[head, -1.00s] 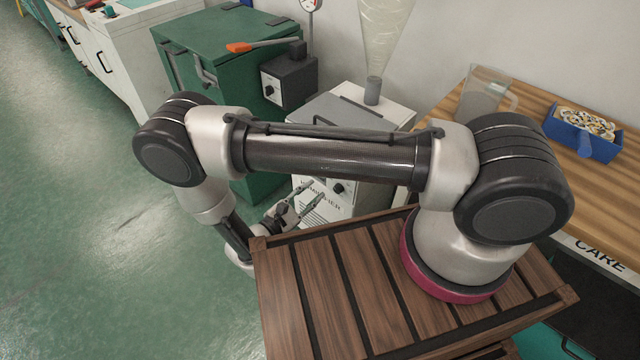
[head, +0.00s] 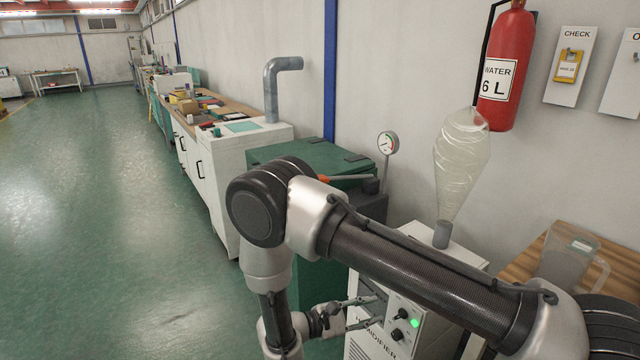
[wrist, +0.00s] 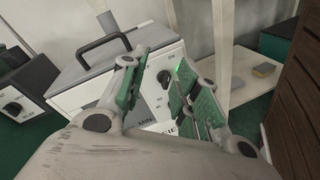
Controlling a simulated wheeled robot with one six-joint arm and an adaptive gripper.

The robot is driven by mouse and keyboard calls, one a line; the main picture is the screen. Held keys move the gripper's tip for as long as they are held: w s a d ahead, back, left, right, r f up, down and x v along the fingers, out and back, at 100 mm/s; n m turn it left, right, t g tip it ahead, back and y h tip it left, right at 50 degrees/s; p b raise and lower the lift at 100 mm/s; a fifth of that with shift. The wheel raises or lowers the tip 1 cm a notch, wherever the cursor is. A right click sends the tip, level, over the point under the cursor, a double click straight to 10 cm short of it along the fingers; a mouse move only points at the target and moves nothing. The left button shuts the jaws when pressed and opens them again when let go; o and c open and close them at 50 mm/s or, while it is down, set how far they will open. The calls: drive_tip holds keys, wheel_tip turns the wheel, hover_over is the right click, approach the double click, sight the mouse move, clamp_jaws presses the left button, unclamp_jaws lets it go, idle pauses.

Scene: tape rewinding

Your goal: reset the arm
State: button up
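My arm reaches across the lower right of the head view, its forearm hanging down beside the white humidifier (head: 375,342). My gripper (head: 380,309) is in front of the humidifier's front panel, pointing towards its knobs. In the wrist view my gripper (wrist: 160,62) has its two green-padded fingers apart with nothing held between them. The humidifier (wrist: 85,83) lies just beyond the fingers there, with its dark handle on top. A green light (head: 415,322) glows on its panel. Whether a finger touches the panel cannot be told.
A jug (head: 565,262) sits on the wooden bench at right. A red extinguisher (head: 506,65) hangs on the wall. The green floor (head: 110,230) at left is open.

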drive_tip(key=d+r+m+g+y, duration=0.35)
drive_tip(key=d+r, duration=0.35)
drive_tip(key=r, duration=0.5)
drive_tip(key=d+r+m+g+y, duration=0.3)
drive_tip(key=d+r+m+g, duration=0.25)
drive_tip(key=r, duration=0.75)
drive_tip(key=s+d+r+m+t+y, duration=0.3)
drive_tip(key=s+d+r+y, duration=0.1)
drive_tip(key=s+r, duration=0.3)
drive_tip(key=s+d+r+m+t+y, duration=0.3)
drive_tip(key=s+d+r, duration=0.4)
drive_tip(key=s, duration=0.3)
drive_tip(key=shift+s+d+r+t+y, duration=0.15)
drive_tip(key=shift+s+r+t+y, duration=0.15)
drive_tip(key=shift+t+y, duration=0.5)
